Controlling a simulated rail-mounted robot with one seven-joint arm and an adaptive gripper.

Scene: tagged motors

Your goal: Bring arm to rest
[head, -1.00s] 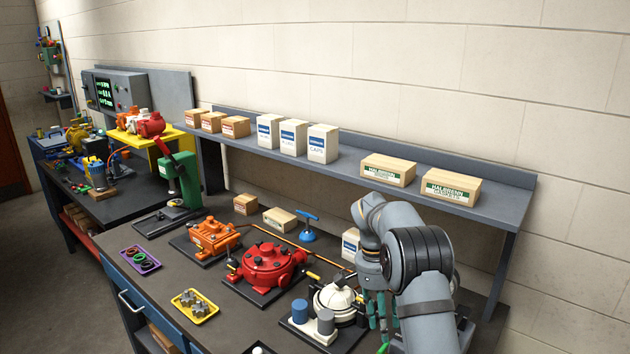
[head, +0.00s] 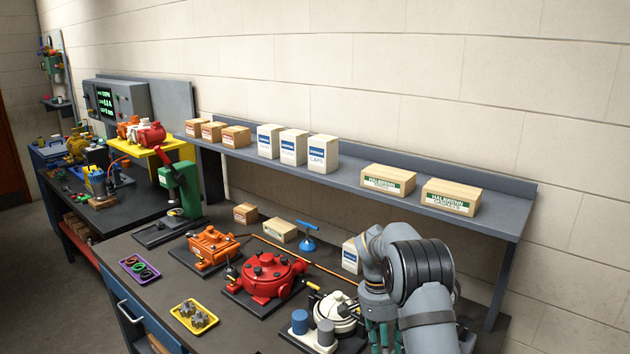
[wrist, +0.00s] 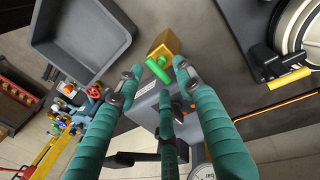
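My gripper (head: 380,335) is at the lower right of the head view, with teal fingers pointing down beside the white round motor (head: 336,308). My grey arm partly covers that area. In the wrist view my gripper (wrist: 154,70) has its teal fingers spread apart with a gap between the tips. A green cylinder (wrist: 158,70) and a yellowish block (wrist: 166,46) show in line with this gap. They look beyond the fingers, and I see no contact. The red motor (head: 265,276) and orange motor (head: 213,247) stand on dark plates farther left.
A shelf (head: 340,177) with several boxes runs along the wall above the bench, close behind my arm. A yellow tray (head: 194,318) and a purple tray (head: 139,269) lie at the bench front. A green press (head: 180,190) stands farther left. A grey bin (wrist: 82,70) shows in the wrist view.

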